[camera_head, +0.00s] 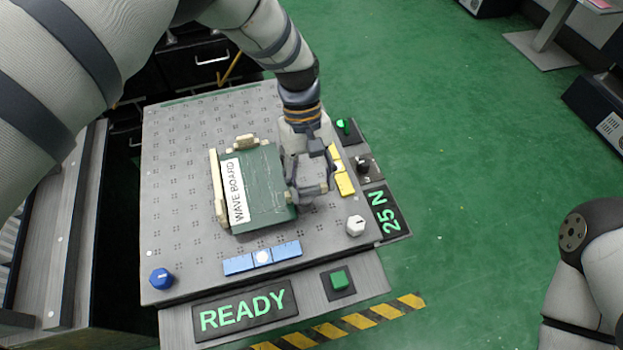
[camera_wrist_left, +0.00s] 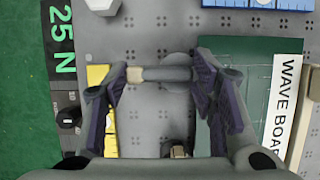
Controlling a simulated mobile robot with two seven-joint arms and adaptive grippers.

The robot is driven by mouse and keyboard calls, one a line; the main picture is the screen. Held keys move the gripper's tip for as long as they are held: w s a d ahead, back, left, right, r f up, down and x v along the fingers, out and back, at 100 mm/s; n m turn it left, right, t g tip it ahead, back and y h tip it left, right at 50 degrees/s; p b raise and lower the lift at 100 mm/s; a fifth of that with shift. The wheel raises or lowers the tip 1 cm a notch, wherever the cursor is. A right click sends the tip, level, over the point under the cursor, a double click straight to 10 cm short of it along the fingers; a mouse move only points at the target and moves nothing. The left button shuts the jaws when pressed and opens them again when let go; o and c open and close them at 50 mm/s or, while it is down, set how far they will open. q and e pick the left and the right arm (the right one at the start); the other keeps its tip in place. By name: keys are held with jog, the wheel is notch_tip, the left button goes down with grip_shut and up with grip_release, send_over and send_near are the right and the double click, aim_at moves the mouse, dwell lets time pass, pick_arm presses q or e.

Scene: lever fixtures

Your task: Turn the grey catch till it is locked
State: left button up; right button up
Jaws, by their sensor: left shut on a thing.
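The grey catch (camera_wrist_left: 162,74) is a short bar with a pale tip, set at a round grey pivot (camera_wrist_left: 178,60) beside the green board. My left gripper (camera_wrist_left: 160,80) is shut on the catch in the left wrist view, one finger at each end. In the head view the left gripper (camera_head: 308,188) comes down at the right edge of the green WAVE BOARD (camera_head: 264,183) and hides most of the catch. I cannot tell from these views whether the catch is locked. My right gripper is out of view.
Displays read READY (camera_head: 244,311) and 25 N (camera_head: 385,212). A green button (camera_head: 339,280) sits in front.

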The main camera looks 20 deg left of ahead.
pick_arm(q)
jog(key=o, duration=1.1)
jog(key=shift+o, duration=0.2)
jog(key=v, duration=1.2)
